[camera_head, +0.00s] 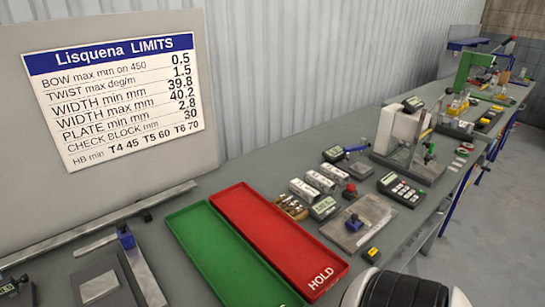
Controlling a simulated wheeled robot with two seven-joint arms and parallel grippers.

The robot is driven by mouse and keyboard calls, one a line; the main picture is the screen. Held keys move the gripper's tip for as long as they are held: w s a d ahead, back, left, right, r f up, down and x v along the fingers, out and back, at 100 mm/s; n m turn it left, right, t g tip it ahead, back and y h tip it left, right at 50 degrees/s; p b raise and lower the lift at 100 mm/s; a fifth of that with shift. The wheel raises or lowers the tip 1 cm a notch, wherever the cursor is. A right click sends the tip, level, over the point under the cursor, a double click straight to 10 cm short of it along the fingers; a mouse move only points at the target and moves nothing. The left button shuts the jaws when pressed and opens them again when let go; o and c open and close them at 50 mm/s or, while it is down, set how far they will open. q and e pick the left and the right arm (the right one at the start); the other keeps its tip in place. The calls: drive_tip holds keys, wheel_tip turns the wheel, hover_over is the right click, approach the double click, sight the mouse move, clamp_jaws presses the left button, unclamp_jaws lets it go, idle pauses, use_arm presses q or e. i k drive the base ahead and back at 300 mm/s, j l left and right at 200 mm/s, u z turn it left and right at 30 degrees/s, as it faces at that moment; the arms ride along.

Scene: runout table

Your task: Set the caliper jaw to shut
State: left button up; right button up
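No caliper can be made out for certain. A small grey device with a display (334,155) and a dark blue part (356,149) beside it lies at the back of the table, right of centre; it may be the caliper, but its jaw is too small to read. Another steel bar tool with a blue block (126,238) lies at the lower left. Neither of my grippers is in view. A white and black rounded part at the bottom edge, right of centre, seems to be my own arm.
A green tray (218,257) and a red HOLD tray (275,235) lie on the grey table. A steel plate with a blue knob (360,222), a keypad device (402,190) and a white block stand (400,130) are to the right. A limits board (120,95) stands behind.

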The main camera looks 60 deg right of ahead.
sight(355, 220)
drive_tip(key=k+l+z, duration=0.25)
drive_tip(key=k+z, duration=0.25)
drive_tip(key=z, duration=1.5)
